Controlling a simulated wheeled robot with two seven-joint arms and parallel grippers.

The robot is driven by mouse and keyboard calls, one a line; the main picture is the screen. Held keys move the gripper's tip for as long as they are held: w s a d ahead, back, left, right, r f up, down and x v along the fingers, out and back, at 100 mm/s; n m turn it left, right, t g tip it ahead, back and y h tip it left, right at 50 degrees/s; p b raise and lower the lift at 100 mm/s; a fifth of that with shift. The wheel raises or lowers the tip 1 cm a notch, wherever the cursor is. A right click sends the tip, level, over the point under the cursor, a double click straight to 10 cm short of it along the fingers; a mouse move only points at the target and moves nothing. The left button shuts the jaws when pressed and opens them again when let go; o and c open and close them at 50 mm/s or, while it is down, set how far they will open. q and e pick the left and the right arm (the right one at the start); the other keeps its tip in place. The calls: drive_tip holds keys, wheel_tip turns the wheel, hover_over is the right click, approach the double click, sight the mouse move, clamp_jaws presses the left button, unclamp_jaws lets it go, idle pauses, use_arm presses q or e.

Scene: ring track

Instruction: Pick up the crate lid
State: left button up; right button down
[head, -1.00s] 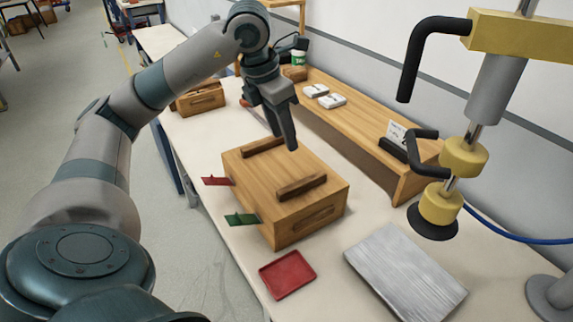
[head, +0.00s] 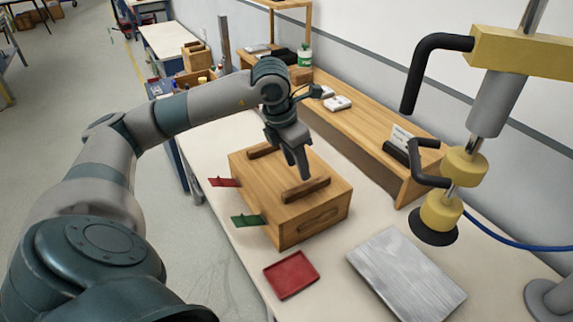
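The wooden crate (head: 310,232) stands on the pale bench, closed by its flat wooden lid (head: 262,182). My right gripper is not in view.
A red tab (head: 222,182) and a green tab (head: 245,220) stick out left of the crate. A red tray (head: 291,274) and a grey metal plate (head: 406,275) lie in front. A wooden shelf (head: 365,130) stands behind. A yellow-and-black fixture (head: 465,165) rises at right.

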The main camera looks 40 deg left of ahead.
sight(306, 185)
use_arm(q)
drive_tip(key=shift+p+x, duration=0.35)
drive_tip(key=shift+x, duration=1.25)
drive_tip(key=shift+w+d+f+p, duration=0.15)
drive_tip(key=shift+w+f+p, duration=0.25)
drive_tip(key=shift+f+p, duration=0.35)
drive_tip(key=p+x, duration=0.1)
drive_tip(key=x, duration=0.1)
drive_tip(key=shift+w+f+p, duration=0.25)
drive_tip(key=shift+w+p, duration=0.05)
drive_tip(key=shift+p, duration=0.1)
drive_tip(key=shift+w+f, duration=0.1)
drive_tip(key=shift+f, duration=0.35)
clamp_jaws()
